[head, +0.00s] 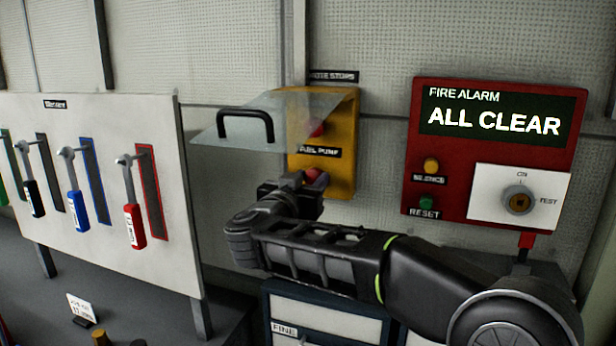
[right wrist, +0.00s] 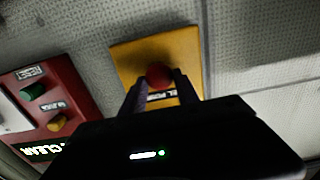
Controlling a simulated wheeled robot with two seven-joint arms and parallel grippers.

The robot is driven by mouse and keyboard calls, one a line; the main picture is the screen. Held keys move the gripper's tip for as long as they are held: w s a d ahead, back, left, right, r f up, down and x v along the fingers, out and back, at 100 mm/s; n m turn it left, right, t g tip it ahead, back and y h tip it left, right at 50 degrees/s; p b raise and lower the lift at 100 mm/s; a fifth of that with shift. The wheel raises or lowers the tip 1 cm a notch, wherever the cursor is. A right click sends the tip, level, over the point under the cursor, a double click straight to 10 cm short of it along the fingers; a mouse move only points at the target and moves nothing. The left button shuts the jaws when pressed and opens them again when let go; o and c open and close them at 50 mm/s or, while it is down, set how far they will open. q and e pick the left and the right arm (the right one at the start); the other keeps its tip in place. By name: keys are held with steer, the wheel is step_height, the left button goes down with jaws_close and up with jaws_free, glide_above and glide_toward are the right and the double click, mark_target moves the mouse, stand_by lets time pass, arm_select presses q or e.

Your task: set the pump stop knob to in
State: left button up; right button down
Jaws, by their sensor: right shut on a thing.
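A yellow panel (head: 345,135) on the wall has a "FUEL PUMP" label (head: 318,151) and two red knobs, one above the label and one below. The lower red knob, the pump stop knob (head: 316,174), is partly hidden by my right gripper (head: 304,183). In the right wrist view the gripper's (right wrist: 160,88) two fingers are on either side of this round red knob (right wrist: 158,73), shut on it. How far in or out the knob sits cannot be told. My left gripper is not in view.
A clear cover (head: 290,110) with a black handle (head: 245,126) juts out from the panel, above my gripper; the upper red knob (head: 316,130) shows through it. A red fire alarm panel (head: 420,150) is to the right.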

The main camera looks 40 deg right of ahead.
steer(key=c, duration=0.9)
jaws_free()
steer(key=shift+d, duration=0.1)
steer(key=b+v, duration=0.2)
steer(key=v, duration=0.5)
steer(key=shift+s+a, duration=0.2)
steer(key=shift+a, duration=0.2)
